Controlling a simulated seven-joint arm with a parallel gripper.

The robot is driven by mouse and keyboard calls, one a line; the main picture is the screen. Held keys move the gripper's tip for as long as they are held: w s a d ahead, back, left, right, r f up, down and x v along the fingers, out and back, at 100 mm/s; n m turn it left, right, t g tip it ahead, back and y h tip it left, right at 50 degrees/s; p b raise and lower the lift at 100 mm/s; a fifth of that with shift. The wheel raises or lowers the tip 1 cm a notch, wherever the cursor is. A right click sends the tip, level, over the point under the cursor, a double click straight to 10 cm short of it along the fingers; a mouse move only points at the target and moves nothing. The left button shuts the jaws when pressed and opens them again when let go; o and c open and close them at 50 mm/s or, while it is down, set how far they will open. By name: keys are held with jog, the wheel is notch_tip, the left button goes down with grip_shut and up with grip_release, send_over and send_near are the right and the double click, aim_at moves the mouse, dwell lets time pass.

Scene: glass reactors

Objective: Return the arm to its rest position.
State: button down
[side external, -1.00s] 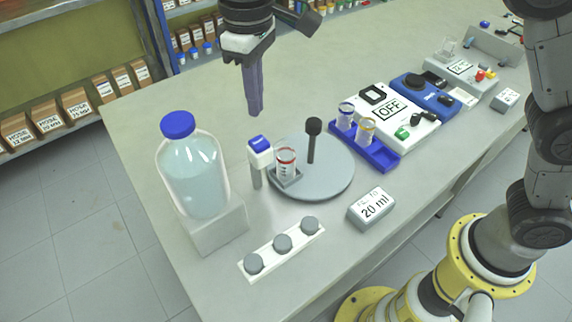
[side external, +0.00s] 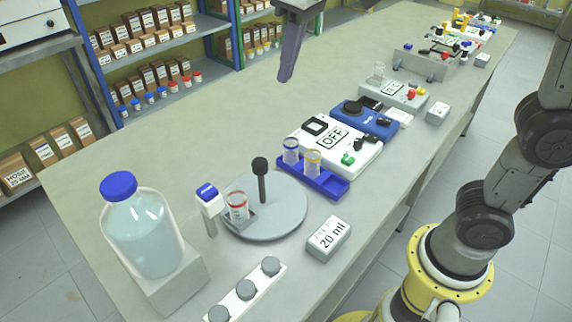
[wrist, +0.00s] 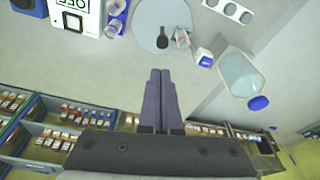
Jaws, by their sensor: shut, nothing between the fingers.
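My gripper (side external: 287,78) hangs above the far part of the bench, near the top of the side view. Its purple fingers are together with nothing between them. In the wrist view the gripper (wrist: 161,72) shows its two fingers side by side, pointing toward the round grey plate. My gripper is apart from everything on the bench. My arm's upper part is cut off by the top edge of the side view.
On the bench (side external: 215,125) stand a blue-capped bottle (side external: 145,235), a round plate (side external: 285,215) with a beaker (side external: 238,206), a blue rack (side external: 325,182), an OFF device (side external: 350,150) and a 20 ml box (side external: 329,239). Shelves (side external: 165,92) line the back. The bench's far left is clear.

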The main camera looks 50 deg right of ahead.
jog(key=s+d+f+m+t, duration=0.2)
jog(key=s+d+f, duration=0.1)
jog(key=s+d, duration=0.75)
jog(key=s+f+t, duration=0.1)
jog(key=s+f, duration=0.6)
jog(key=f, duration=0.2)
jog(key=shift+s+d+m+h, duration=0.15)
jog(key=shift+d+m+h, duration=0.15)
jog(key=shift+m+h, duration=0.1)
